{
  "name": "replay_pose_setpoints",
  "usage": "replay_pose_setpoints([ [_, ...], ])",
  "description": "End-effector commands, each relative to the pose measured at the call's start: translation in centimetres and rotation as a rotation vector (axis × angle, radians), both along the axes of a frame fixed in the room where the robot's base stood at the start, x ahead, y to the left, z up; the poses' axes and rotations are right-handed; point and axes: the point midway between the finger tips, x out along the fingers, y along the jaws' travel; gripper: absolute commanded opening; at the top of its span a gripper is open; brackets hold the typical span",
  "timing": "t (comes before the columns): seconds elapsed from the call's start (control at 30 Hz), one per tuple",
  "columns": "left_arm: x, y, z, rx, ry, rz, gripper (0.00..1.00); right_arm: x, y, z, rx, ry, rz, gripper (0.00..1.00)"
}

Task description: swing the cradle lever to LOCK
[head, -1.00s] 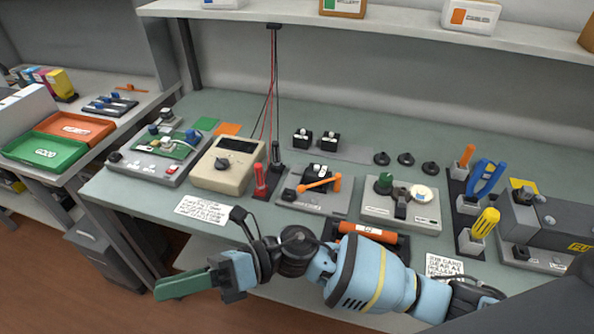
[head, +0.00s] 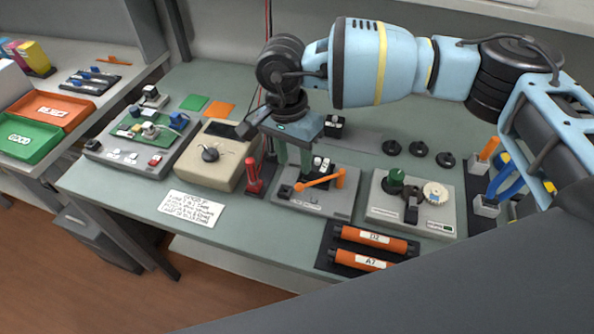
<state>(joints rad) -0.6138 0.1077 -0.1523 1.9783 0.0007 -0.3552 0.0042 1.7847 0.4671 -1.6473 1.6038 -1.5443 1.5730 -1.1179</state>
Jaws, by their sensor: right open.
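The cradle (head: 318,205) is a grey base on the bench, carrying a dark block with white parts. Its orange lever (head: 318,181) lies across the front of the block, with a raised knob at its right end. I cannot read the lock marking on the base. My right gripper (head: 295,170) points down over the left part of the cradle, its two green fingers apart and empty. The fingertips are close to the lever's left end; I cannot tell whether they touch anything. The gripper hides the cradle's back left part. My left gripper is not in view.
Left of the cradle are a red-handled probe (head: 254,178) and a beige meter (head: 217,155). To its right is a grey unit with a green knob (head: 396,181). Orange rollers (head: 374,239) lie in a dark tray in front. A paper note (head: 195,209) lies front left.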

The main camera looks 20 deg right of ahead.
Motion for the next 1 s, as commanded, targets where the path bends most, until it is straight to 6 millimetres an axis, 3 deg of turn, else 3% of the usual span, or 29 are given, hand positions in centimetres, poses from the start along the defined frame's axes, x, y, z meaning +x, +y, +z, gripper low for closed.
replay_pose_setpoints([
  [0.27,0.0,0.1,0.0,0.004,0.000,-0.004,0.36,0.1,-0.4,-0.2,-0.014,-0.005,0.003,0.41],
  [0.7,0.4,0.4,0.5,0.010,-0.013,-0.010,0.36,-0.4,-0.7,-6.0,-0.012,-0.004,0.002,0.41],
  [1.0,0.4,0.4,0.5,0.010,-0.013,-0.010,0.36,-0.6,-0.8,-7.6,-0.010,-0.006,0.003,0.41],
])
